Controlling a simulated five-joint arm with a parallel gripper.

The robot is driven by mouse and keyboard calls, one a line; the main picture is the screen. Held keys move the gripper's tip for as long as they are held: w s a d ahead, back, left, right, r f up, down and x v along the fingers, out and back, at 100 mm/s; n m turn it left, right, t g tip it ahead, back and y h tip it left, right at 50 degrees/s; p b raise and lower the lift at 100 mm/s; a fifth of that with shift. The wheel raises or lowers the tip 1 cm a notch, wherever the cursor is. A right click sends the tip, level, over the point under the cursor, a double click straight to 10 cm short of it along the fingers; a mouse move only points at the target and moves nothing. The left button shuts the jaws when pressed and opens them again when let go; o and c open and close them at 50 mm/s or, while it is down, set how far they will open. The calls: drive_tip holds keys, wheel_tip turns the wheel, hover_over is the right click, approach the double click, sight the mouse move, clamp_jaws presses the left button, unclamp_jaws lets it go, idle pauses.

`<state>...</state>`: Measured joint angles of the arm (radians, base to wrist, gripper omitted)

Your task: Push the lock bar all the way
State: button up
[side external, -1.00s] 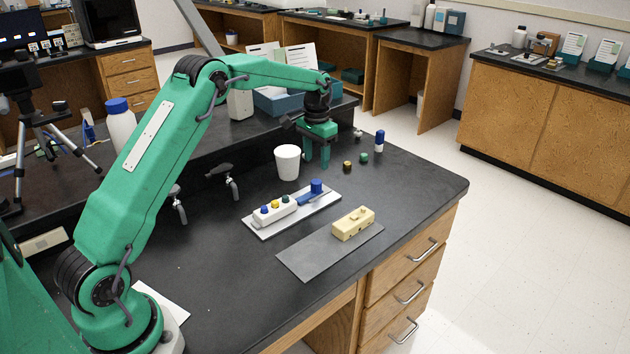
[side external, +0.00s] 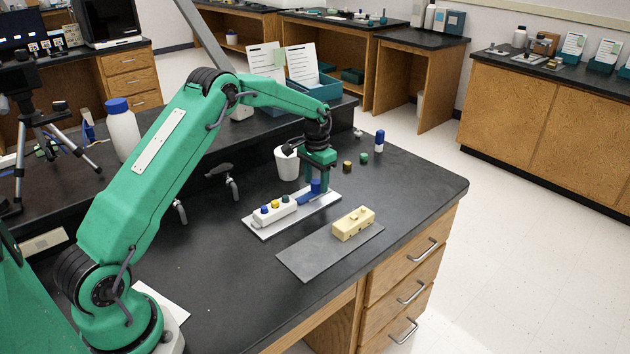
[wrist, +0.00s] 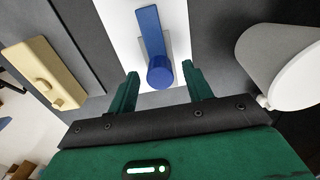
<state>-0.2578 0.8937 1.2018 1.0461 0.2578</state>
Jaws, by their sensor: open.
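The lock bar (side external: 308,197) is blue and lies on a white plate (side external: 258,233), with an upright blue round knob at its far end. In the wrist view the bar (wrist: 145,28) runs up and away from the knob (wrist: 160,72). My gripper (side external: 317,184) is open just above the plate at the knob. In the wrist view my gripper (wrist: 160,74) has one fingertip on each side of the knob, with gaps showing. Contact cannot be told. A white block (side external: 275,211) with blue, yellow and green pegs stands at the bar's other end.
A white cup (side external: 285,166) stands close behind my gripper. A cream block (side external: 353,223) sits on a grey mat (side external: 310,262) in front of the plate. Small yellow (side external: 347,166) and green (side external: 364,158) pieces and a blue-and-white one (side external: 379,141) lie farther right.

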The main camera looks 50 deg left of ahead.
drive_tip(key=shift+f, duration=0.1)
drive_tip(key=c, duration=1)
drive_tip(key=shift+o, duration=0.2)
drive_tip(key=shift+s, duration=0.7)
drive_tip(key=o, duration=1)
drive_tip(key=shift+c, duration=0.2)
drive_tip(key=shift+r, duration=0.2)
